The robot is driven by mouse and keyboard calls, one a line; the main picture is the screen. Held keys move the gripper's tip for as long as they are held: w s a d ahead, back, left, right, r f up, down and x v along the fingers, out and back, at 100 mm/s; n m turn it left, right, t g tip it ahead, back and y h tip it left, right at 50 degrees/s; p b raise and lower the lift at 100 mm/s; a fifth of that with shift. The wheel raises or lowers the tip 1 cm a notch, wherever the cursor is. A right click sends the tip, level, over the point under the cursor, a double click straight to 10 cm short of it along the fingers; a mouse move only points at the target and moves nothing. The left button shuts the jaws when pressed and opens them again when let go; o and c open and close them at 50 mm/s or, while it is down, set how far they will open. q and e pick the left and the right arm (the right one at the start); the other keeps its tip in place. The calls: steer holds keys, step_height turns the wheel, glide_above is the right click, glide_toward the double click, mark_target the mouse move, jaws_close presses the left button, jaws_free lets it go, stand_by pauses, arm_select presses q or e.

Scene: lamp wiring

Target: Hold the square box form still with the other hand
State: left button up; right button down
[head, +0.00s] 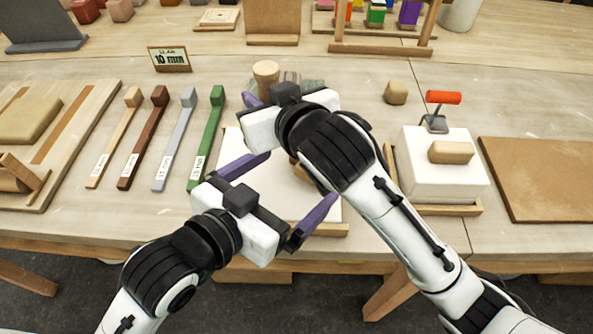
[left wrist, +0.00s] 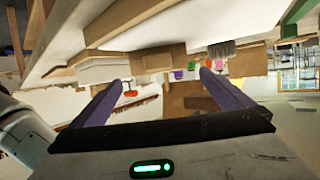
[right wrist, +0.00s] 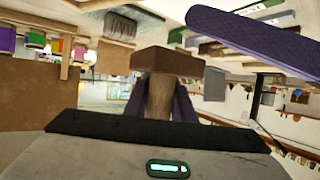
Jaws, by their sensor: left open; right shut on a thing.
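My left gripper (head: 280,190) is open over the white slab (head: 320,207) near the table's front edge. Its two purple fingers (left wrist: 160,95) stand apart in the left wrist view, with nothing between their tips that I can confirm as gripped. My right gripper (head: 256,93) is above and behind it, shut on a light wooden handle (right wrist: 159,97) with a dark brown block (right wrist: 166,62) at its end. A pale round wooden end (head: 265,70) shows just beyond it. I cannot pick out the square box form with certainty; my arms hide much of the slab.
Several coloured sticks (head: 207,140) lie on the left. A brown board (head: 535,178) lies far right.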

arm_select(q)
steer(key=x, duration=1.2)
steer(key=c, duration=1)
steer(key=o, duration=0.7)
steer(key=c, duration=0.6)
steer(key=shift+c, duration=0.2)
